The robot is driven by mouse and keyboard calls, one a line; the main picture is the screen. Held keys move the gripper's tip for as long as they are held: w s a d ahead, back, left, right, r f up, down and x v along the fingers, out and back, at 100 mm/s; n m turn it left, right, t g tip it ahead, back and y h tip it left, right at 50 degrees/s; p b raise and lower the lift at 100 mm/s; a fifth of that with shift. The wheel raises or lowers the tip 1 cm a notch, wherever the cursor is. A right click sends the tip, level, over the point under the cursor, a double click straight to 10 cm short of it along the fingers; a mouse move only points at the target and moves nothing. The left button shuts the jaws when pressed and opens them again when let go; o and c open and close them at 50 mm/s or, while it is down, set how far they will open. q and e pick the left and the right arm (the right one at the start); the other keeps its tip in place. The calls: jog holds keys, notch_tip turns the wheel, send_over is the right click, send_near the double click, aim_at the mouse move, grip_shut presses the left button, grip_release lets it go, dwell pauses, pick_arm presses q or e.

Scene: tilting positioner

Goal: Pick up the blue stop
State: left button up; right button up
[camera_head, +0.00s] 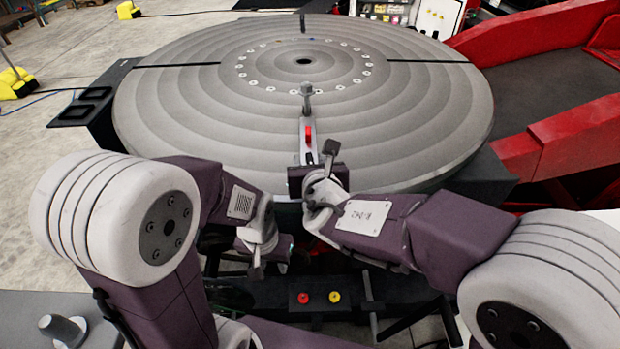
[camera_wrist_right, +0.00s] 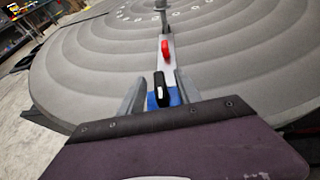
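The blue stop (camera_wrist_right: 176,97) shows in the right wrist view as a small patch of blue, low between my right fingers. A black piece with a white tip (camera_wrist_right: 161,90) stands in front of it and hides part of it. My right gripper (camera_wrist_right: 160,85) is open, one grey finger on each side of the blue stop; I cannot tell whether either finger touches it. In the head view my right gripper (camera_head: 319,172) is at the near rim of the round table, and I cannot make out the blue stop there. My left gripper (camera_head: 258,262) hangs lower, short of the table.
A round grey table (camera_head: 190,110) with ringed grooves fills the middle. A pale bar (camera_head: 308,145) at its near side carries a red piece (camera_head: 308,134), with a grey bolt (camera_head: 306,98) beyond. Red and yellow buttons (camera_head: 318,298) sit below. Red framework (camera_head: 540,35) stands right.

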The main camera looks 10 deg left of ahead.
jog(key=shift+w+a+f, duration=0.1)
jog(key=shift+w, duration=0.1)
jog(key=shift+s, duration=0.1)
jog(key=shift+c, duration=0.3)
grip_shut()
dwell(0.9)
